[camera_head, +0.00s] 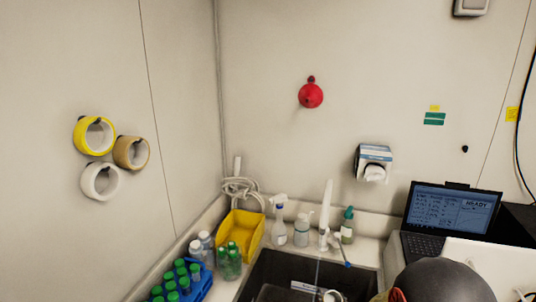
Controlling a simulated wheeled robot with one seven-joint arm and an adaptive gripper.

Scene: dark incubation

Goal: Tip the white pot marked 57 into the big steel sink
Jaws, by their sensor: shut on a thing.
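The big sink (275,266) is at the bottom centre, a dark basin set into the counter and cut off by the lower picture edge. A thin pale line runs down from the white tap (325,222) into it. A small white rounded thing (332,296) shows at the bottom edge, inside the sink's outline; I cannot tell whether it is the pot, and no 57 can be read. My gripper is not in view. A dark grey dome at the bottom right looks like part of my arm and hides what is behind it.
A yellow bin (240,232), spray bottle (279,220) and pump bottles (347,226) line the sink's back and left. A blue rack (185,280) of green-capped tubes stands left. A laptop (450,215) is right. Tape rolls (131,152) and a red object (311,94) hang on the walls.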

